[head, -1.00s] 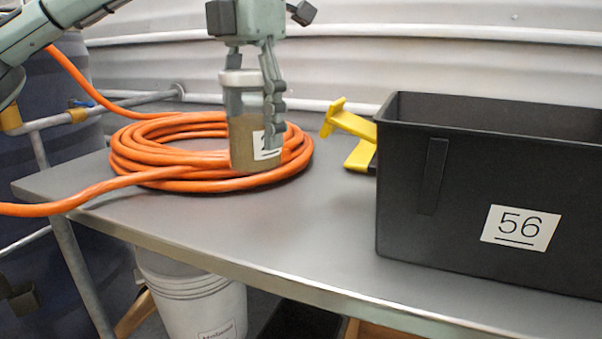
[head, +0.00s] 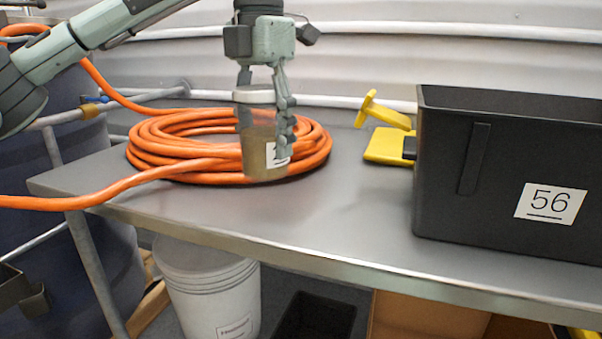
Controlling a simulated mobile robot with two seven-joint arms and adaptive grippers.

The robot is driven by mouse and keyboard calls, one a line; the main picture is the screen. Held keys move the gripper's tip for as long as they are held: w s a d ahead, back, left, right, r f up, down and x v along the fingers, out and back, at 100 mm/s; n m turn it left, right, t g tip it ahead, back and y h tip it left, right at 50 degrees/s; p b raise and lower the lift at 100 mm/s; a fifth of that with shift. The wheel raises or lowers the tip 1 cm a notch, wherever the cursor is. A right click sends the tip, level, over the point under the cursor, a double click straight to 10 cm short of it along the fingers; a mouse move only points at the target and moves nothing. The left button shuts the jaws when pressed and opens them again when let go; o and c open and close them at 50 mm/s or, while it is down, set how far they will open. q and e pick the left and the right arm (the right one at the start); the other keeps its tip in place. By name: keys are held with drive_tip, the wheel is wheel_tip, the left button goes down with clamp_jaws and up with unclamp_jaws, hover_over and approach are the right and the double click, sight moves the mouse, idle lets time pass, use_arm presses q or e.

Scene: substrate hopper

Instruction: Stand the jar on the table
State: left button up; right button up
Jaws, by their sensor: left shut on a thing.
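The jar (head: 258,152) has a pale lid, brown contents and a white label with a dark mark, partly covered by a finger. My left gripper (head: 264,130) comes down from above and is shut on the jar, with fingers on both sides of it. The jar is upright in front of the coiled orange hose. I cannot tell whether its base touches the grey table (head: 330,215) or hangs a little above it. My right gripper is not in view.
The orange hose coil (head: 165,150) lies on the table's left part. A black bin (head: 500,180) labelled 56 stands at right, with a yellow tool (head: 385,145) beside it. The table between is clear. A white bucket (head: 205,285) stands below.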

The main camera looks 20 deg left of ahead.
use_arm(q)
drive_tip(key=w+d+f, duration=0.3)
drive_tip(key=w, duration=0.2)
drive_tip(key=shift+w+f, duration=0.15)
drive_tip(key=shift+f, duration=0.15)
drive_tip(key=shift+a+f, duration=0.1)
drive_tip(key=shift+f, duration=1.9)
drive_tip(key=o, duration=1.5)
drive_tip(key=shift+o, duration=0.2)
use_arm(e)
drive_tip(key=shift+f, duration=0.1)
use_arm(q)
drive_tip(key=shift+r, duration=0.1)
wheel_tip(320, 180, up, 12)
drive_tip(key=p, duration=0.1)
drive_tip(key=shift+p, duration=0.4)
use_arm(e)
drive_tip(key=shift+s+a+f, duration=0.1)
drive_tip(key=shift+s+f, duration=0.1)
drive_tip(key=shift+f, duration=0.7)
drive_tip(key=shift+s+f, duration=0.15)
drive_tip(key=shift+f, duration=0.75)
